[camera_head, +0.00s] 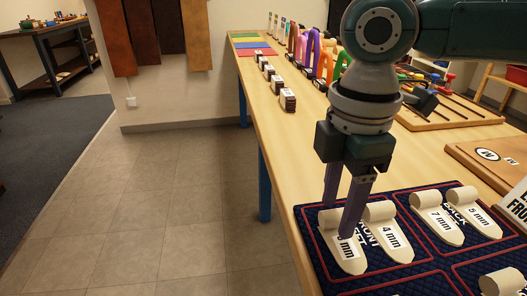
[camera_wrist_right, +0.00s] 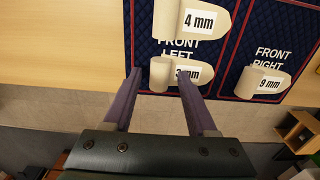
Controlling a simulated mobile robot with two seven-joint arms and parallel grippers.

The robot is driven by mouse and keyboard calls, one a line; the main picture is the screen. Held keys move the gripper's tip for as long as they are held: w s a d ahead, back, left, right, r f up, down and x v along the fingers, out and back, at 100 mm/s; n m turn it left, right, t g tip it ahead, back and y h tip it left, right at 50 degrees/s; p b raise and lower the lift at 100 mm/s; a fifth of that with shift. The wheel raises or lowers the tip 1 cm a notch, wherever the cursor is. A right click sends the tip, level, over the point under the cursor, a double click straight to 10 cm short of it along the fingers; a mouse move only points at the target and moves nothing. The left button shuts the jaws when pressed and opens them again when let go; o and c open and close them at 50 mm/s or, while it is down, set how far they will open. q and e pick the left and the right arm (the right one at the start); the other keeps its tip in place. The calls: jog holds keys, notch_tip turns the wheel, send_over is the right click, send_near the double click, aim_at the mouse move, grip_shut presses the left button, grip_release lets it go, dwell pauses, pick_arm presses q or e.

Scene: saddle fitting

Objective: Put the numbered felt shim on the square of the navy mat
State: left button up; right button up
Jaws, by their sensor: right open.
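The quilted navy mat (camera_head: 432,276) with red-lined squares lies on the table's near end. Cream felt shims with printed numbers rest on it. One shim, seemingly 3 mm (camera_head: 352,262), lies beside the 4 mm shim (camera_head: 392,240) on the square lettered FRONT LEFT in the right wrist view. The 7 mm shim (camera_head: 442,229) and 5 mm shim (camera_head: 480,220) share another square. A 9 mm shim (camera_wrist_right: 264,84) lies on FRONT RIGHT. My right gripper (camera_head: 340,218) is open, its purple fingers at the near shim's rolled end, partly hiding it. My left gripper is out of view.
A wooden board (camera_head: 482,160) and a lettered sign (camera_head: 515,207) stand right of the mat. A rack with colored handles (camera_head: 450,110) and a row of small dark blocks (camera_head: 287,100) lie farther back. The table's left edge is close to the mat.

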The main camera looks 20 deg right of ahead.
aim_at(337, 212)
notch_tip(337, 212, up, 12)
jog(key=p, duration=0.2)
